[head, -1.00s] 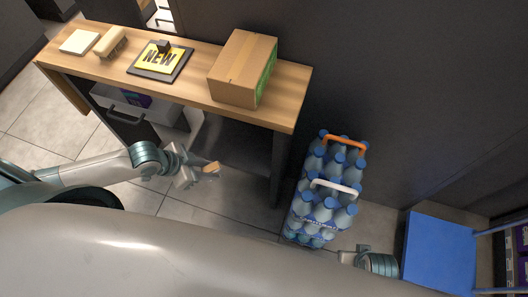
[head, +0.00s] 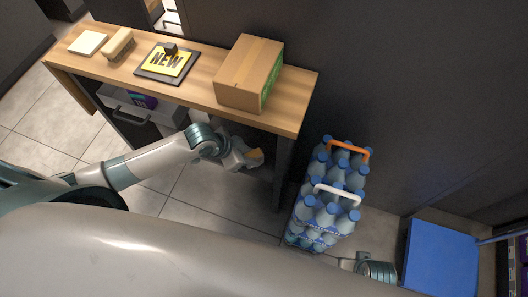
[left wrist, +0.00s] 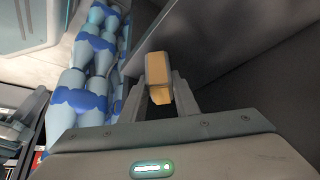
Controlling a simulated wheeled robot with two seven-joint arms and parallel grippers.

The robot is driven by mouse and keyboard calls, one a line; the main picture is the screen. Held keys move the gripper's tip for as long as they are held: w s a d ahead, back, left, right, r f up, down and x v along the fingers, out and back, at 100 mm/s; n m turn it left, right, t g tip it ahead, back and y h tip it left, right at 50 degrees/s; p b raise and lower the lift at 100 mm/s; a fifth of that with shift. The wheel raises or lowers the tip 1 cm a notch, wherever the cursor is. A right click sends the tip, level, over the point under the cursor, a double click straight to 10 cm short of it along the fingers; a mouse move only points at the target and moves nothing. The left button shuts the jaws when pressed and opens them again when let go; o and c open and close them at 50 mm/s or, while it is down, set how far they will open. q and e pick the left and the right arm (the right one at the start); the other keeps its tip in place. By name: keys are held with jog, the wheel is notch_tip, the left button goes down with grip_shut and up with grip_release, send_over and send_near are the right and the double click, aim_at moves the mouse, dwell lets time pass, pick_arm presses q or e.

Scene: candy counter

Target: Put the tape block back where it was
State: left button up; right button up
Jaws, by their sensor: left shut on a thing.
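My left gripper (head: 248,159) is shut on a small tan block, which I take to be the tape block (head: 257,155). It hangs in front of the open space under the counter, beside the counter's right leg. In the left wrist view the tape block (left wrist: 159,72) sits between the two grey fingers, its lower part lighter orange. My right gripper (head: 347,260) shows only in small part at the lower right, and its fingers cannot be made out.
The wooden counter (head: 205,88) holds a white pad (head: 88,43), a tan brush (head: 118,44), a yellow NEW sign (head: 166,62) and a cardboard box (head: 245,75). Bottle packs (head: 325,205) stand right of the counter, then a blue cart (head: 440,260). Floor shows left of the bottles.

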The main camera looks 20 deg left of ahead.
aim_at(260, 152)
pick_arm(q)
jog(key=shift+w+d, duration=0.25)
jog(key=shift+d, duration=0.05)
pick_arm(e)
jog(key=shift+w, duration=0.25)
jog(key=shift+w+r, duration=0.15)
pick_arm(q)
jog(key=w+d, duration=0.2)
jog(key=d, duration=0.1)
jog(key=shift+w+f, duration=0.35)
jog(key=shift+f, duration=0.45)
pick_arm(e)
jog(key=shift+s+r, duration=0.1)
jog(key=shift+s, duration=0.4)
pick_arm(q)
jog(key=shift+f, duration=0.1)
pick_arm(e)
jog(key=shift+w, duration=0.15)
